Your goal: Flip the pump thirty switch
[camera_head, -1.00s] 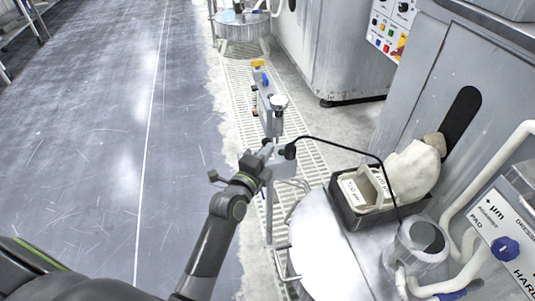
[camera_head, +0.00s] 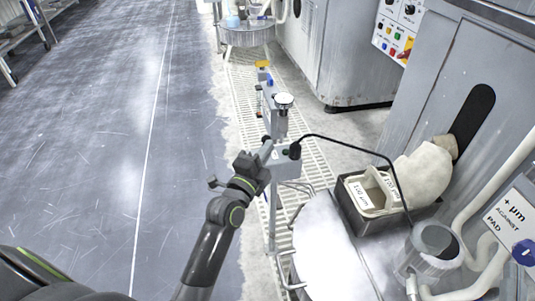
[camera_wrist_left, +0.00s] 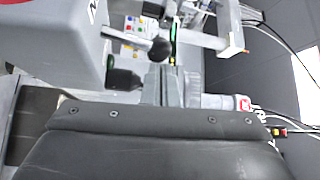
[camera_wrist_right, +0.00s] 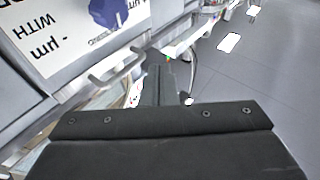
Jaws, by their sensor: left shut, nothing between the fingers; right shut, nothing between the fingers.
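No label reading pump thirty is legible, so I cannot tell which control is that switch. In the head view, my left gripper (camera_head: 267,148) is shut and empty, close beside a grey box (camera_head: 287,157) on a post with a black cable plugged in. I cannot tell whether it touches. In the left wrist view, the left fingers (camera_wrist_left: 160,70) point toward a dark ball-ended lever (camera_wrist_left: 159,47), which appears just ahead of their tips. My right gripper (camera_wrist_right: 162,75) shows only in its wrist view, shut and empty, near a silver bar handle (camera_wrist_right: 117,72).
A black tray (camera_head: 400,218) with labelled containers stands on the machine at right. A panel with a blue knob (camera_head: 523,252) is at the right edge. A second panel with coloured buttons (camera_head: 392,38) is farther back. The floor (camera_head: 90,150) at left is clear.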

